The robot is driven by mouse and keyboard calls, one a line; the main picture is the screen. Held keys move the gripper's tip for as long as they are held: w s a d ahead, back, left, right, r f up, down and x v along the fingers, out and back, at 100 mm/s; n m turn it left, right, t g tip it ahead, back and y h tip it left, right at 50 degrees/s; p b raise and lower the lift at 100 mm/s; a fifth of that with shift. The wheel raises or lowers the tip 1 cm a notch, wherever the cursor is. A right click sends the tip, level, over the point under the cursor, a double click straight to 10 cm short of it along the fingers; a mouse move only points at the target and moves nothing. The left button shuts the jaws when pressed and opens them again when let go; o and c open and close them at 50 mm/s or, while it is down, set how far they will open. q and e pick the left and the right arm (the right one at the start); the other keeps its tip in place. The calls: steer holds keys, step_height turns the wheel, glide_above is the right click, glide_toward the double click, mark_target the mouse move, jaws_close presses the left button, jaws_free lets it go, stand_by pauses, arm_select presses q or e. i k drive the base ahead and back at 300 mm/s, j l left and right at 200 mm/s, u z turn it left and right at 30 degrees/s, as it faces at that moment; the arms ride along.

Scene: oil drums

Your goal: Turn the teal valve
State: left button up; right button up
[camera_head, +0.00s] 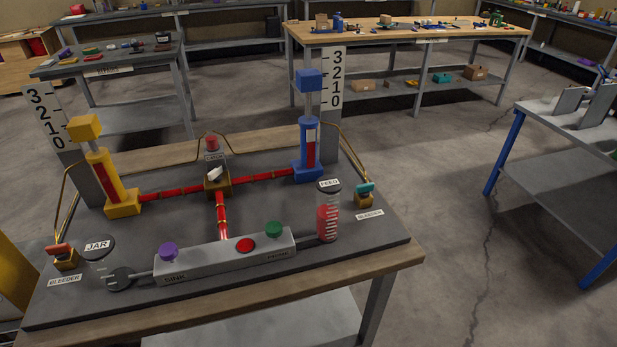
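The teal valve (365,188) is a small teal handle on a brass bleeder block (364,200). It sits at the right side of the dark board (300,260), beside the blue cylinder (308,150) and behind a "BLEEDER" label (369,215). A brass tube runs to it from behind. A similar bleeder with a red-orange handle (59,249) is at the board's left edge. Neither of my grippers shows in the head view.
The board lies on a wooden-topped bench (397,260). Near the teal valve stands a clear FEED jar (328,218) with red fluid. A grey button box (215,262) is at the front and a yellow cylinder (108,180) at left. Open floor (460,210) lies to the right.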

mark_target(364, 190)
steer(key=l+u, duration=0.15)
steer(key=u, duration=0.25)
steer(key=l+u, duration=0.2)
steer(key=u, duration=0.15)
steer(key=l+u, duration=0.2)
steer(key=u, duration=0.2)
steer(key=l+u, duration=0.35)
steer(key=k+l+u, duration=0.15)
steer(key=l+u, duration=0.15)
steer(key=l, duration=0.2)
steer(key=k+l+u, duration=0.15)
steer(key=l, duration=0.25)
steer(key=k+l+u, duration=0.2)
steer(key=l, duration=0.2)
steer(key=k+l, duration=0.2)
steer(key=l, duration=0.2)
steer(key=k+l, duration=0.45)
steer(key=l, duration=0.3)
steer(key=i, duration=0.5)
